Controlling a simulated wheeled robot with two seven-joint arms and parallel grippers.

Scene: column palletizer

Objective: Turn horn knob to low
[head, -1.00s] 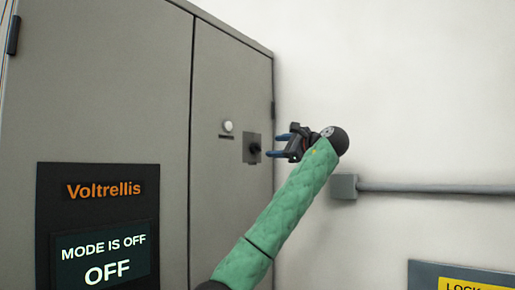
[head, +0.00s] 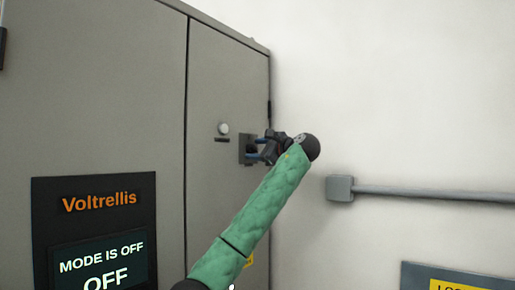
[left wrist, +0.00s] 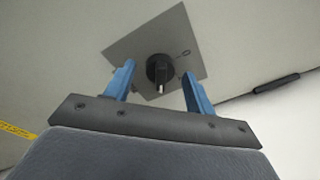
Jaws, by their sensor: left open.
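The horn knob appears to be the black rotary knob (left wrist: 160,69) on a square grey plate (left wrist: 124,42) in the left wrist view. A pale mark on the knob points toward the bottom of that picture. The plate (head: 243,150) also shows on the cabinet's right door in the head view, partly covered by my gripper. My left gripper (head: 257,150) is open, its blue fingers reaching to the plate. In the left wrist view the fingers of the left gripper (left wrist: 158,92) stand on either side of the knob, apart from it. My right gripper is not in view.
A grey cabinet (head: 110,90) fills the left, with a Voltrellis panel (head: 98,180) reading MODE IS OFF. A white round lamp or button (head: 223,128) sits left of the plate. A conduit box (head: 340,188) with a pipe runs along the white wall at right.

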